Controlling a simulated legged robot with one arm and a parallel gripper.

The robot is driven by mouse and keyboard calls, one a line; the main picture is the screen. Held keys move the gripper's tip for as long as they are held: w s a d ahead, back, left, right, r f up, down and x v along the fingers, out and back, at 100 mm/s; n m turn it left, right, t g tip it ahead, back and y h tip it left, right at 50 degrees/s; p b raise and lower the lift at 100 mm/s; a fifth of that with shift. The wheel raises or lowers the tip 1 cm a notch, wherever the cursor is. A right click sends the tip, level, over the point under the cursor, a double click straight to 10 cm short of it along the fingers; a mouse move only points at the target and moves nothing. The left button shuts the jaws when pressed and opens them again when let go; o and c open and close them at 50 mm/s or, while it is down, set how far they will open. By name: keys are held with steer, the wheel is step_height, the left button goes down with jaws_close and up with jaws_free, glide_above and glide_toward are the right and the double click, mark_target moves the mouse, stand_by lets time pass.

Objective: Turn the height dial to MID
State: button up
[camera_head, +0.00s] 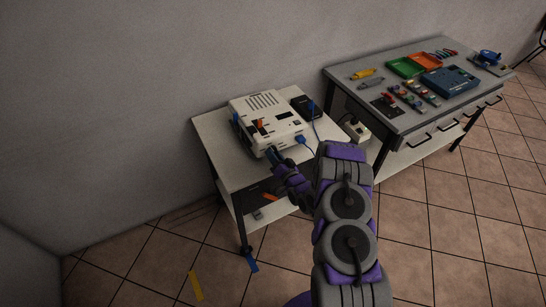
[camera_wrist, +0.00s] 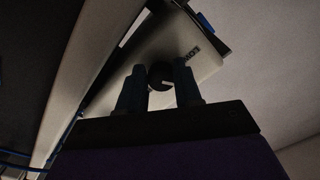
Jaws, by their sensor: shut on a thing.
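The height dial (camera_wrist: 161,75) is a dark round knob with a pale pointer mark on the device's pale face (camera_wrist: 190,60) in the wrist view. My gripper (camera_wrist: 160,88) is shut on the dial, with one dark finger on each side of it. In the head view my gripper (camera_head: 272,155) is at the device's front side, and the dial is hidden there. Lettering beside the dial is too dark and tilted to read surely.
A black box (camera_head: 305,107) sits behind the device to the right. A blue plug (camera_head: 300,139) and cable are close to my gripper's right. The grey workbench (camera_head: 400,115) with trays and tools stands to the right. Tape strips (camera_head: 195,286) lie on the open tiled floor.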

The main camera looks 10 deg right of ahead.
steer(key=o, duration=0.7)
steer(key=shift+w+d, duration=0.1)
steer(key=shift+d, duration=0.35)
steer(key=shift+c, duration=0.2)
steer(key=o, duration=0.4)
steer(key=shift+w+d+f, duration=0.1)
steer(key=shift+d+f, duration=0.05)
steer(key=shift+a, duration=0.3)
steer(key=shift+s+d, duration=0.1)
steer(key=shift+s, duration=0.55)
steer(key=p+v, duration=0.3)
steer(key=v, duration=1.3)
steer(key=shift+s+d, duration=0.1)
steer(key=shift+d, duration=0.1)
